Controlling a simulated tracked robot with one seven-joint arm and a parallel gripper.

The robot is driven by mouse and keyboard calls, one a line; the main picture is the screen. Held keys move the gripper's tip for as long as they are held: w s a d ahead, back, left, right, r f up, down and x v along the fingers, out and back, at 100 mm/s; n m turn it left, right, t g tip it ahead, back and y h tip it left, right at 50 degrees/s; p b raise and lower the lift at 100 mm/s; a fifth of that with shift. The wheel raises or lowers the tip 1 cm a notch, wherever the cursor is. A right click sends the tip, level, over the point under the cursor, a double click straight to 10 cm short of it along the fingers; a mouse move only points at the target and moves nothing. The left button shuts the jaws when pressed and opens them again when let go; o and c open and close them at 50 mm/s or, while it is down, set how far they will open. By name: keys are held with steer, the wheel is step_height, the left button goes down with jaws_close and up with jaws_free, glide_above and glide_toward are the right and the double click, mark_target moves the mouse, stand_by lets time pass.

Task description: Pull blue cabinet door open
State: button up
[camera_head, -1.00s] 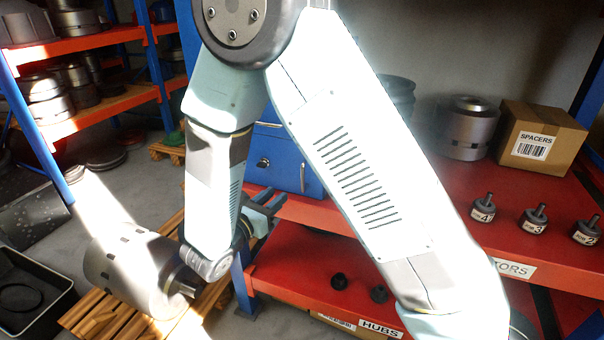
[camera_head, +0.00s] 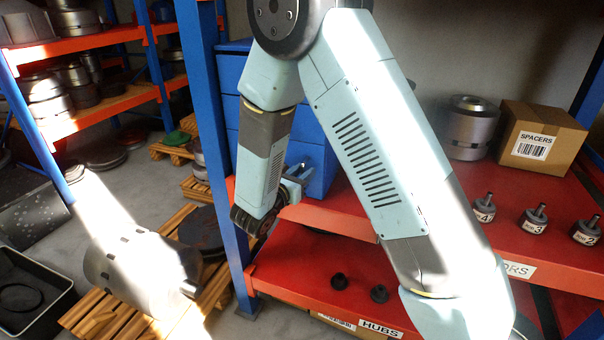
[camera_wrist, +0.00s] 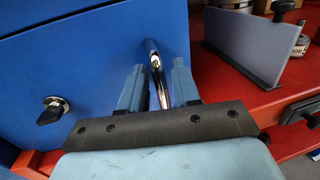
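The blue cabinet (camera_head: 321,158) stands on the red shelf, partly hidden behind my arm. Its blue door (camera_wrist: 95,60) fills the left of the wrist view and looks shut. A chrome bar handle (camera_wrist: 156,65) stands upright near the door's right edge. A dark key-like latch (camera_wrist: 52,111) is to the left of the handle. My gripper (camera_wrist: 159,85) has its fingers apart, one on each side of the handle. A gap shows between the left finger and the bar; the right finger is very close to it. In the head view my gripper (camera_head: 294,176) is at the cabinet front.
A blue rack post (camera_head: 222,150) stands just left of my forearm. A cardboard spacers box (camera_head: 540,137) and several numbered rotors (camera_head: 484,208) are on the red shelf to the right. A grey upright panel (camera_wrist: 250,45) stands right of the door in the wrist view.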

steer(key=shift+c, duration=0.4)
jaws_close()
